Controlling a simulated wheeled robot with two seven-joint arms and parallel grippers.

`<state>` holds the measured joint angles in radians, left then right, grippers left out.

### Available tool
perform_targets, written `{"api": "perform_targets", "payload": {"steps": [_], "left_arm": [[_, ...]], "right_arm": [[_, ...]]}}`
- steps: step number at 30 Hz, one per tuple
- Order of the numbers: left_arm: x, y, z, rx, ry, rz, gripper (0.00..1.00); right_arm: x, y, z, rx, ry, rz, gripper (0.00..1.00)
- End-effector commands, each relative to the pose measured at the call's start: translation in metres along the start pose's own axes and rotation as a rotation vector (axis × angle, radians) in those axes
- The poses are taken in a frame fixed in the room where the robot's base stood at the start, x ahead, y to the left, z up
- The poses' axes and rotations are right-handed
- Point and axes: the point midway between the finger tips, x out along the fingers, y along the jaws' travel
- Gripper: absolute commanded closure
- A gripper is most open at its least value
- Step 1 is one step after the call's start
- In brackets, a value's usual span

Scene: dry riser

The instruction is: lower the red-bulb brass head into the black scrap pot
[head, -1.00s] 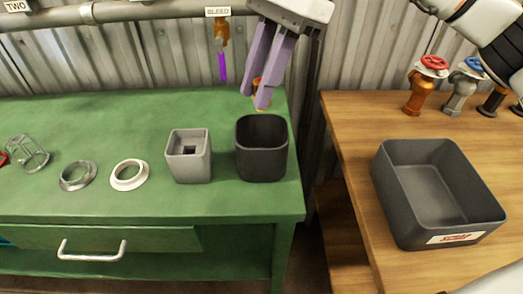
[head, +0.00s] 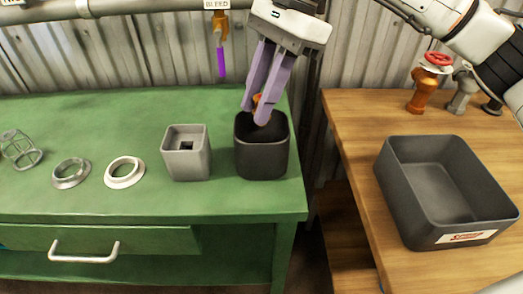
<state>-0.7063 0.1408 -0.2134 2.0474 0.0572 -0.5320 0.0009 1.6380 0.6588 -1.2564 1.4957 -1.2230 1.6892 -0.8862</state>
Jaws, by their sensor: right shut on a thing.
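My right gripper (head: 258,116) has pale purple fingers and points down at the mouth of the black scrap pot (head: 262,160). It is shut on the brass head (head: 257,99), of which only a small orange-brass part shows between and beside the fingers. The red bulb cannot be made out. The fingertips overlap the pot's opening in the picture; how far they are inside it I cannot tell. The pot stands upright at the right end of the green bench. My left gripper is not in view.
A grey square pot (head: 186,155) stands left of the black pot on the green bench (head: 140,200), with two rings and a wire cage further left. A purple piece hangs from the bleed fitting (head: 220,30) behind. A scrap bin (head: 441,200) and valves occupy the wooden bench.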

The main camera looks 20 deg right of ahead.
Motion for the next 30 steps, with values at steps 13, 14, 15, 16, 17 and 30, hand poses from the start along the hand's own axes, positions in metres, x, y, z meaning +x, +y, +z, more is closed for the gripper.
{"api": "perform_targets", "payload": {"steps": [13, 14, 15, 16, 17, 30], "left_arm": [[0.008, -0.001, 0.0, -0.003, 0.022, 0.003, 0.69], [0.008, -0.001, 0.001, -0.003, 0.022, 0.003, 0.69], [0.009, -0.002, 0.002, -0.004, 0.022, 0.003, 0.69], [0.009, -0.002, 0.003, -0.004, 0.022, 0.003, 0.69], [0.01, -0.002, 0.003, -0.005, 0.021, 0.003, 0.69], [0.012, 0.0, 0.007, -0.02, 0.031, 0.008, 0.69]], "right_arm": [[0.023, 0.0, -0.009, 0.0, -0.001, 0.001, 1.0], [0.024, 0.0, -0.01, 0.0, -0.001, 0.001, 1.0], [0.026, 0.0, -0.011, 0.0, -0.001, 0.001, 1.0], [0.027, 0.0, -0.011, 0.0, -0.001, 0.001, 1.0], [0.029, 0.0, -0.012, 0.0, -0.001, 0.001, 1.0], [0.046, 0.0, -0.019, 0.0, -0.001, 0.0, 1.0]]}}
